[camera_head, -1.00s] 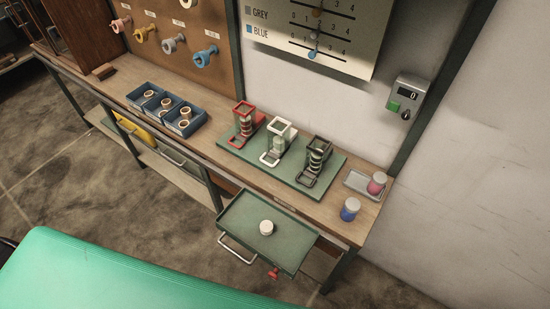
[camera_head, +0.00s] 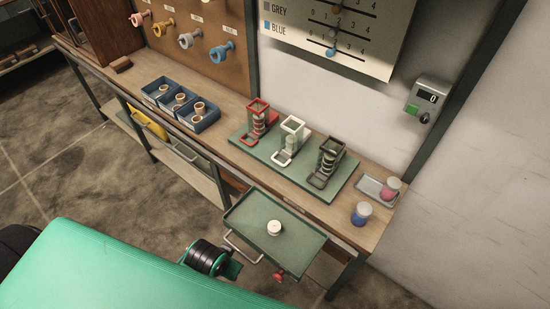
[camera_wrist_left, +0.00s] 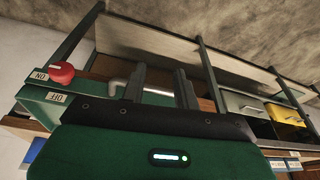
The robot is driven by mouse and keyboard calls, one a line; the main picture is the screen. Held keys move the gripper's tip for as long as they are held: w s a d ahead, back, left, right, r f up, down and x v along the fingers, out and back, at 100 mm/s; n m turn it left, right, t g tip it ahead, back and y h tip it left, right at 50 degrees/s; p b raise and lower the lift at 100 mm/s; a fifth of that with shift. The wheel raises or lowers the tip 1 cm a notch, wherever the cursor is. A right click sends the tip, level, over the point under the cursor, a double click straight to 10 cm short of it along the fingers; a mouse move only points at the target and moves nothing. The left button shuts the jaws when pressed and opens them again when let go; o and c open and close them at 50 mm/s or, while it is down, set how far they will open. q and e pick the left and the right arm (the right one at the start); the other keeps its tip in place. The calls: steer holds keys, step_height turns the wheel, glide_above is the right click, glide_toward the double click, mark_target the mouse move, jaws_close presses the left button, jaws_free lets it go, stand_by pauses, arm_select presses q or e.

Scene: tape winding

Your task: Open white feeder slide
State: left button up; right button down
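The white feeder (camera_head: 291,126) stands in the middle of a green base plate on the bench, between the red feeder (camera_head: 257,108) and the dark grey feeder (camera_head: 332,148). Its white slide loop (camera_head: 281,158) lies low at its front; how far the slide is out I cannot tell. Pale pieces show inside the feeder. My left gripper (camera_wrist_left: 160,78) has its two dark fingers apart with nothing between the tips. In the head view my left wrist is low in front of the bench, beside the pull-out tray and away from the feeders. My right gripper is not in view.
The green pull-out tray (camera_head: 252,205) juts from the bench, with a white round piece (camera_head: 274,227) on it, a metal handle (camera_head: 243,250) and a red knob (camera_head: 279,275). Blue bins (camera_head: 207,121) stand left, blue (camera_head: 361,213) and pink (camera_head: 390,188) jars right.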

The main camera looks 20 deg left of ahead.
arm_select(q)
step_height(320, 180, up, 10)
steer(key=w+d+m+h, duration=0.1)
steer(key=w+d+m, duration=0.1)
steer(key=w+d, duration=0.1)
steer(key=w+d+r+m+h, duration=0.1)
steer(key=w+d+m, duration=0.2)
steer(key=w+m, duration=0.3)
steer(key=w+d+r+m+h, duration=0.1)
steer(key=w+d+m, duration=0.25)
steer(key=w, duration=0.45)
steer(key=m+g+y, duration=0.1)
steer(key=m+y, duration=0.2)
steer(key=m, duration=0.5)
glide_toward(276, 161)
steer(key=f+p, duration=0.1)
steer(key=f, duration=0.2)
steer(key=w+f+p, duration=0.1)
steer(key=f, duration=0.1)
steer(key=shift+w+f, duration=0.1)
steer(key=shift+f, duration=0.25)
steer(key=shift+w+f, duration=0.1)
steer(key=shift+f, duration=0.8)
